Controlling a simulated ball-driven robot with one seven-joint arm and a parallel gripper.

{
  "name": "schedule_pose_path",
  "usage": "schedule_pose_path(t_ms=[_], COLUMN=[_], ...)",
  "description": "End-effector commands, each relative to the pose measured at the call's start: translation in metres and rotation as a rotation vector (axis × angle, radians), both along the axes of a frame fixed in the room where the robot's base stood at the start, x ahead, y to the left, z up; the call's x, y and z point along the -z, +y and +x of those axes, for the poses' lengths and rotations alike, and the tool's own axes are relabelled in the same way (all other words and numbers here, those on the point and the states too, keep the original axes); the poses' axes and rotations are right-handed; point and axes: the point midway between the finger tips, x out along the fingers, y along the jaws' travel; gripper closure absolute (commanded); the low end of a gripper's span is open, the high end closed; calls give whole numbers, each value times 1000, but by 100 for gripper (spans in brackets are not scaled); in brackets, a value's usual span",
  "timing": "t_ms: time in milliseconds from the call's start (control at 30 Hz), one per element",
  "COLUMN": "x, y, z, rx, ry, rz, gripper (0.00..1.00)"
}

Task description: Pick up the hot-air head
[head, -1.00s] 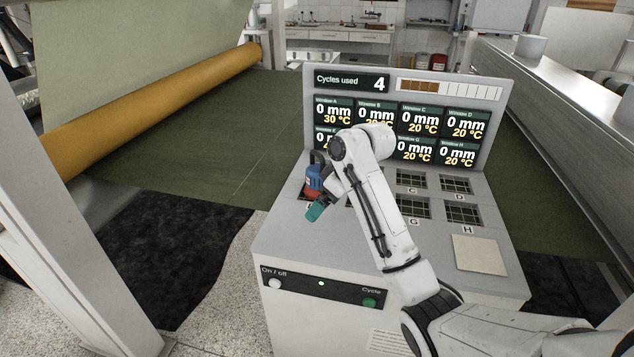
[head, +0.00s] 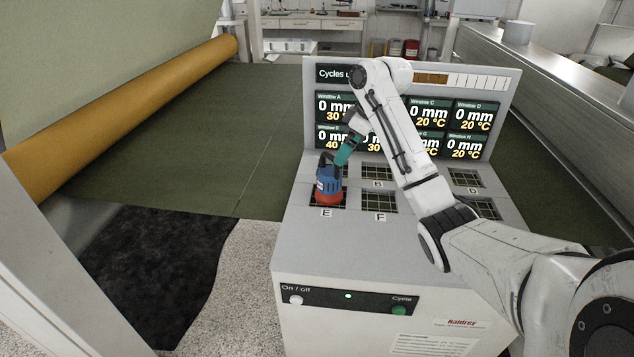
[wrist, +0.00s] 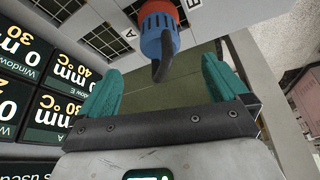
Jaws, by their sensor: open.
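The hot-air head (head: 328,184), blue with a red-orange base and a dark curved handle, stands upright on window E of the grey console (head: 300,240). In the wrist view the hot-air head (wrist: 157,32) is at the top centre, and its dark handle points toward my gripper (wrist: 161,75). The two teal fingers are open, with the handle between them in the picture; I cannot tell if it lies fully between them in depth. In the head view my gripper (head: 347,150) is beside the upper right of the hot-air head, partly hidden by my arm. Nothing is held.
The display panel (head: 497,90) rises close behind the windows, and my arm covers part of it. Window F (head: 379,202) and window B (head: 376,172) are empty to the right. A paper roll (head: 120,100) and green web lie to the left.

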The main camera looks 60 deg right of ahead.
Motion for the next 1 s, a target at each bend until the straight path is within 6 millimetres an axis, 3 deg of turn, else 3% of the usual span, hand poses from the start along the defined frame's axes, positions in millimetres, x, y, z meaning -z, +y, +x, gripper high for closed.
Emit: schedule_pose_path(t_ms=[300, 567, 800, 1000], x=[41, 58, 89, 98], y=[0, 0, 0, 0], z=[16, 25, 38, 42], rx=[0, 1, 0, 0], ry=[3, 3, 3, 1], rz=[2, 1, 2, 0], gripper=[0, 0, 0, 0])
